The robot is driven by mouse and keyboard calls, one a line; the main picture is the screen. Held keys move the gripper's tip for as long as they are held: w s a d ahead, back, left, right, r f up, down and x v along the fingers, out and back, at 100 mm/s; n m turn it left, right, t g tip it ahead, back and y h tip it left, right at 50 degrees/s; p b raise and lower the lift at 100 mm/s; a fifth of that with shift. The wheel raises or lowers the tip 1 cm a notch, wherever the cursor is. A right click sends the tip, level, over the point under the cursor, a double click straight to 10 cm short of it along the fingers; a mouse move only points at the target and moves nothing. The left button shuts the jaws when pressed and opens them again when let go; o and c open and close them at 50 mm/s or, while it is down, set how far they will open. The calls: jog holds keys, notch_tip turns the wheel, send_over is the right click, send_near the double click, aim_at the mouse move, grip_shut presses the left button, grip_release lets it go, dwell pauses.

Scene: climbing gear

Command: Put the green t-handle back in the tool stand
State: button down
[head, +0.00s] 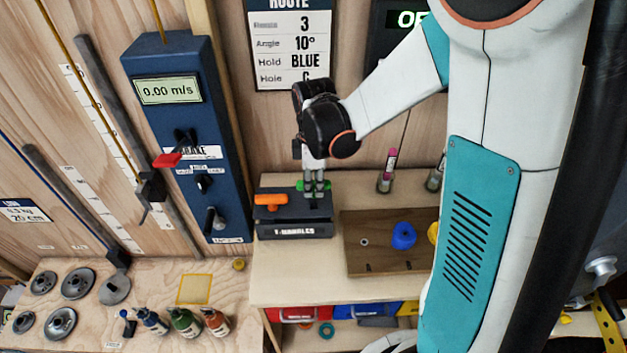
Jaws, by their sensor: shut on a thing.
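The tool stand (294,231) is a dark block labelled T-HANDLES on the wooden bench. An orange t-handle (270,201) sits at its left side. My gripper (315,188) points down at the right part of the stand and is shut on the green t-handle (301,185). Green shows on both sides of my fingers, just above the top of the stand. The shaft of the green t-handle is hidden, so I cannot tell whether it is in a hole of the stand or above it.
Right of the stand lies a brown board (372,262) with a blue hold (403,236) and a partly hidden yellow piece. A pink-topped marker (389,170) stands behind it. A blue panel (186,130) with a red lever (167,160) rises at left. Bottles (184,322) stand lower left.

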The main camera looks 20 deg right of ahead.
aim_at(314, 195)
jog(key=shift+f+b, duration=1.65)
jog(key=shift+f, duration=0.8)
jog(key=c, duration=1.4)
grip_release()
jog(key=shift+r, duration=0.1)
notch_tip(314, 195, up, 12)
jog(key=shift+f, duration=0.1)
jog(key=s+m+t+b, duration=0.5)
jog(key=s+m+t, duration=0.2)
jog(key=s+m, duration=0.7)
jog(key=shift+s, duration=0.5)
